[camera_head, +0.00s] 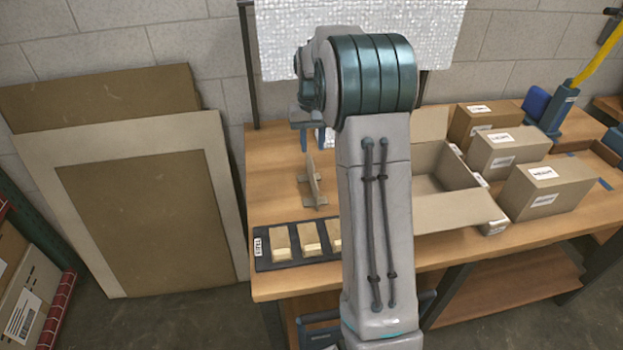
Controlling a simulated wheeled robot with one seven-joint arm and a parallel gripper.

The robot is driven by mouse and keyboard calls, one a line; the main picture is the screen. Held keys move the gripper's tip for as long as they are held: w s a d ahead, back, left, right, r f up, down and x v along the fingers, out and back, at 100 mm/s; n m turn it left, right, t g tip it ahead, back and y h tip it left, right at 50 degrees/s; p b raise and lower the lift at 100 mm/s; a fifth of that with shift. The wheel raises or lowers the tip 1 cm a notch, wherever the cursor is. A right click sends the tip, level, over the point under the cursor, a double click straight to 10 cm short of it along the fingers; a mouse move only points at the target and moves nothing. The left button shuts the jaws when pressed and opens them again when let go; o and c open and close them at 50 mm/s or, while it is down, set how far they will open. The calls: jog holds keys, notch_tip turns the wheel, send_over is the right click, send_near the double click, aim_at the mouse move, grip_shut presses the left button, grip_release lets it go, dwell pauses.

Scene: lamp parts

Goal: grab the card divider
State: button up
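The card divider (314,184), a thin brown piece of crossed cardboard, stands upright on the wooden table, left of my arm. My gripper (316,142) points down just above and behind the divider in the picture. Its two dark blue fingers are apart, with nothing visible between them. The arm hides part of the gripper's right side. The gap between fingers and divider is hard to judge, but I see no grip on it.
A black tray (262,250) with several tan blocks lies at the table's front edge. An open cardboard box (462,212) stands right of my arm, with closed boxes (548,187) beyond it. Large flat panels (140,190) lean on the wall at left.

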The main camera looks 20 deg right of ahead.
aim_at(312, 167)
notch_tip(312, 167, down, 9)
jog(key=shift+a+r+p, duration=0.1)
jog(key=shift+r+p, duration=0.1)
jog(key=shift+p, duration=0.35)
grip_shut()
